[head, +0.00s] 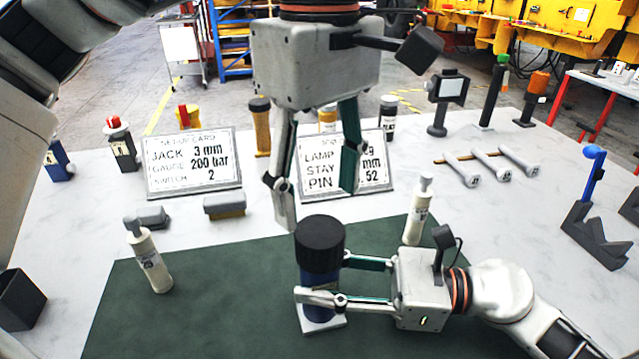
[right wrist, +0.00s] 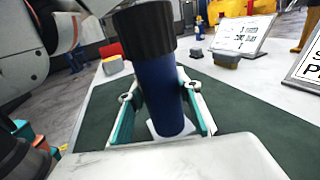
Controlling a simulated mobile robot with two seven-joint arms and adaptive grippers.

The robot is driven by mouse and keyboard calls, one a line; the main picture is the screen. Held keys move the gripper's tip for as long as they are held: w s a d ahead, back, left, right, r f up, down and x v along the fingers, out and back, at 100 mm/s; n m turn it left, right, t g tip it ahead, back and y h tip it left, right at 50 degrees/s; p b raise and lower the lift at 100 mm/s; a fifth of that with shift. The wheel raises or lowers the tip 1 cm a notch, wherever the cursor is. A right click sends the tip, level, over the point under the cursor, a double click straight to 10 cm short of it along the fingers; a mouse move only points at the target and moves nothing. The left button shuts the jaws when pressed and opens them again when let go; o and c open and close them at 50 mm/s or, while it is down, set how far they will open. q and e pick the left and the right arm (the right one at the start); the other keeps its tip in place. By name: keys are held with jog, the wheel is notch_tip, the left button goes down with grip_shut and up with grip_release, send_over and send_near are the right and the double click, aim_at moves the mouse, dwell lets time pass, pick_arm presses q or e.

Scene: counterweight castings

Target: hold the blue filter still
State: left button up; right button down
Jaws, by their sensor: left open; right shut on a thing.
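The blue filter (head: 320,278) is an upright blue cylinder with a ribbed black cap (head: 320,238). It stands on a small white plate (head: 321,322) on the dark green mat (head: 220,285). My right gripper (head: 322,281) comes in from the right and is shut on the blue body below the cap. The right wrist view shows its teal-padded fingers on both sides of the filter (right wrist: 158,85). My left gripper (head: 318,205) is open and empty above the black cap, fingers pointing down, apart from the filter in the head view.
White bottles stand left (head: 149,258) and right (head: 418,210) on the mat. Two sign cards (head: 192,162) stand behind, partly covered by my left gripper. Grey cylinders (head: 490,165) lie at the right, near a blue-handled grey bracket (head: 594,225). The mat's left front is clear.

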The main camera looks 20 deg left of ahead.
aim_at(319, 230)
pick_arm(q)
jog(key=m, duration=1.4)
jog(key=shift+f+m, duration=0.4)
jog(key=shift+f, duration=3.65)
jog(key=shift+c, duration=0.3)
